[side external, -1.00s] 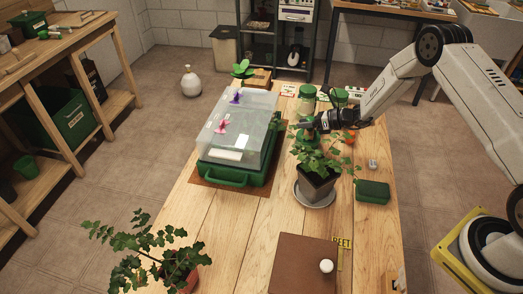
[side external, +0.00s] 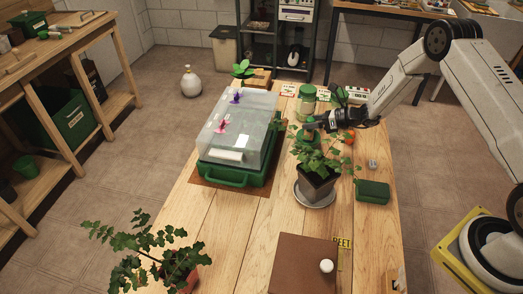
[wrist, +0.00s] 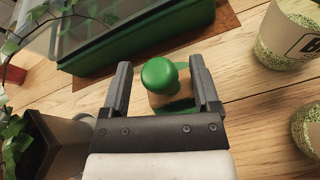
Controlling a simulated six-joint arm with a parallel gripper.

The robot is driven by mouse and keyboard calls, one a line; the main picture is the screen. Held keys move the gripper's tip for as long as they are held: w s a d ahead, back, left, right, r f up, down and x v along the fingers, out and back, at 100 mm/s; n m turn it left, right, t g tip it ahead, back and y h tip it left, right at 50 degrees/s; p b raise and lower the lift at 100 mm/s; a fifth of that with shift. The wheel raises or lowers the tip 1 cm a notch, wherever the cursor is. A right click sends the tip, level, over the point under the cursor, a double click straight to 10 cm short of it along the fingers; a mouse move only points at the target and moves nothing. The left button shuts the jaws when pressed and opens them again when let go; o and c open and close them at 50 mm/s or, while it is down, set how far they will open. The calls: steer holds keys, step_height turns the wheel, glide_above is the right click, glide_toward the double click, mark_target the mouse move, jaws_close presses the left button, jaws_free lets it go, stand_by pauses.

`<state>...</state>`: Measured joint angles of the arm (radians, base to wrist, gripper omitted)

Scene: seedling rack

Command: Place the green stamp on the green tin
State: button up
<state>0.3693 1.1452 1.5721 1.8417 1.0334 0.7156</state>
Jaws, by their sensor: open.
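The green stamp has a round green knob (wrist: 159,74) on a pale wooden block with a green base. It stands on the wooden table, and in the wrist view it lies between my fingers. My gripper (wrist: 162,88) is open, with one finger on each side of the stamp and gaps visible at both sides. In the side view my gripper (side external: 318,123) is behind the potted plant, whose leaves partly hide the stamp.
The potted plant (side external: 317,187) on a grey saucer stands between my gripper and the camera. A green case with a clear lid (side external: 237,135) is to the left. Jars (side external: 307,98) stand behind my gripper. A small grey object (side external: 373,164) lies behind the tin.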

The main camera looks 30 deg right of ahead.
steer(key=v, duration=1)
steer(key=shift+a, duration=0.1)
steer(key=s+a+r+n+g+h, duration=0.2)
steer(key=s+a+r+n+g, duration=0.2)
steer(key=s+a+n+g, duration=0.7)
steer(key=s+r+n+t+h, duration=0.1)
steer(key=s+r+n+h, duration=0.2)
steer(key=n, duration=0.7)
steer(key=s+r+n+t+h, duration=0.2)
steer(key=s+n, duration=0.4)
steer(key=n, duration=0.3)
steer(key=shift+s+a+r+n+h, duration=0.4)
steer(key=shift+a+r+h, duration=0.1)
steer(key=shift+h, duration=0.6)
